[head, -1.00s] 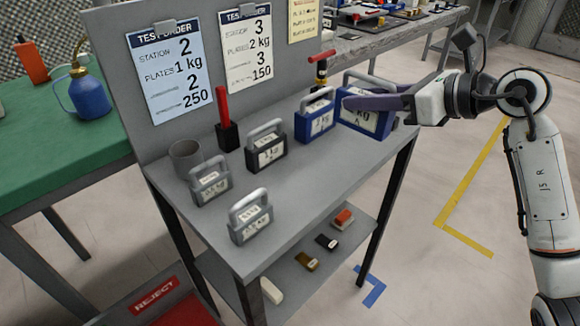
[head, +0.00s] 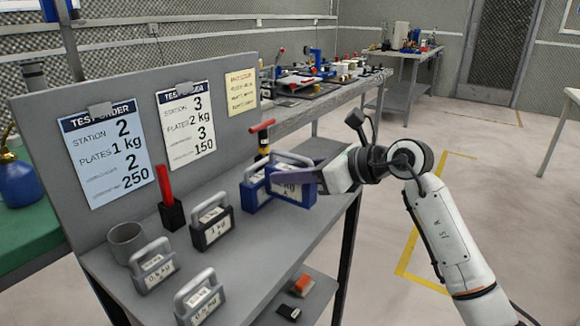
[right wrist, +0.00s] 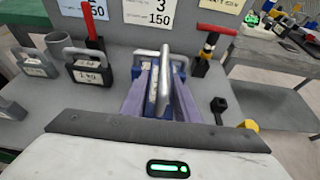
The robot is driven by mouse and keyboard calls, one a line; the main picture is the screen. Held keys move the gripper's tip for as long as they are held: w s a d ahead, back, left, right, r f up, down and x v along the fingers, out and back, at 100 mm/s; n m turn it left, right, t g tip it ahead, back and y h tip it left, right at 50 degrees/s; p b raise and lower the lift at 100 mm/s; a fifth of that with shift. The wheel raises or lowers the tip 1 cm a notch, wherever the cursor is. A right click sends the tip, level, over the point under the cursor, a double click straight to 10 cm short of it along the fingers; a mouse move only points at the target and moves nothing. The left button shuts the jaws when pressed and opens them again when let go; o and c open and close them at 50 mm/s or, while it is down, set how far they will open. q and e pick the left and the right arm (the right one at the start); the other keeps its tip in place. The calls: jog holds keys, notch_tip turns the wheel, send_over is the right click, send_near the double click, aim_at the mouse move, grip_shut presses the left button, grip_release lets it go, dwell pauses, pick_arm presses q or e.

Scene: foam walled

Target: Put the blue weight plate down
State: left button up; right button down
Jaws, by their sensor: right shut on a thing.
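The blue weight plate (head: 292,190), with a grey handle and a white label ending in "A", is in my right gripper (head: 318,181), at the right end of the grey bench top (head: 235,262). The purple fingers are shut on it from either side, and its handle (right wrist: 157,85) shows between them in the right wrist view. A second blue plate (head: 252,192) stands just behind and left of it, partly hidden. I cannot tell whether the held plate touches the bench or the second plate. My left gripper is not in view.
A black 1 kg plate (head: 212,224), two grey plates (head: 153,267) (head: 200,301), a grey cup (head: 126,243) and a red-handled tool (head: 170,205) stand on the bench. A red-and-yellow tool (head: 263,138) stands behind the blue plates. An upright panel closes the back.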

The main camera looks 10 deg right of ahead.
aim_at(292, 188)
jog(key=shift+f, duration=1.35)
jog(key=c, duration=1.4)
grip_release()
jog(key=shift+f+b, duration=0.3)
jog(key=shift+f, duration=0.15)
jog(key=shift+o, duration=0.2)
jog(key=shift+s, duration=0.1)
jog(key=v, duration=1.2)
jog(key=shift+f, duration=0.1)
